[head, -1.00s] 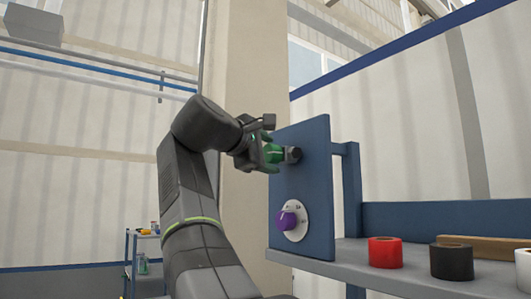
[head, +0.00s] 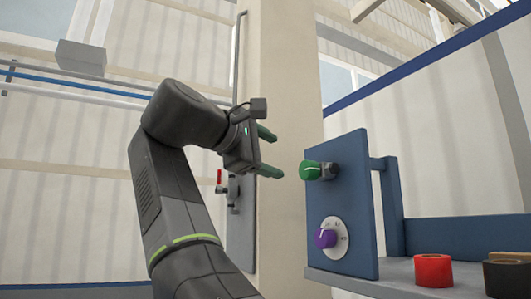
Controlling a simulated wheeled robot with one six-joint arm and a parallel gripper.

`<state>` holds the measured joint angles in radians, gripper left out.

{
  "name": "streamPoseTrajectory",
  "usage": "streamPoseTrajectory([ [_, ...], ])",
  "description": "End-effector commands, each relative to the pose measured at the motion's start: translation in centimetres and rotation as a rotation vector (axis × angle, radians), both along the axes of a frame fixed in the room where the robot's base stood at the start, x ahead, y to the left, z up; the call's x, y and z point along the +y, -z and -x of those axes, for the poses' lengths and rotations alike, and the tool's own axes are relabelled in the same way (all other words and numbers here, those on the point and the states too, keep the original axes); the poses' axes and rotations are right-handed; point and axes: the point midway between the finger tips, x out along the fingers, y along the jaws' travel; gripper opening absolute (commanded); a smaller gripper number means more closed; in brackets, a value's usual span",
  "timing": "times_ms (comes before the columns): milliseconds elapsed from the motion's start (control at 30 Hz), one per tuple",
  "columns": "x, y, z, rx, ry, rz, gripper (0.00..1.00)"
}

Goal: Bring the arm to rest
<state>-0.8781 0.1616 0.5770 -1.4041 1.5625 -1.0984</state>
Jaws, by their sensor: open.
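My arm is raised at the left of the head view, bent at the elbow. My gripper (head: 269,152) points right, with its two green fingers spread apart and nothing between them. It is left of the green knob (head: 311,171) and slightly above it, with a gap between them. A purple knob (head: 326,238) on a white dial (head: 342,228) is lower on the same panel.
A grey shelf (head: 395,276) carries a red roll (head: 433,270) and a black roll (head: 506,276) at the lower right. Behind my arm, a red-handled valve (head: 220,181) and a pipe stand by a beige column (head: 283,95). The space left of my arm looks clear.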

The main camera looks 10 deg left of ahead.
Motion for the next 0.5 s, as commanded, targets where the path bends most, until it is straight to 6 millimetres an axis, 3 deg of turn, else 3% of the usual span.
streamPoseTrajectory([
  [500, 0.52, -0.12, 0.93, -0.001, 0.001, -0.001, 0.64],
])
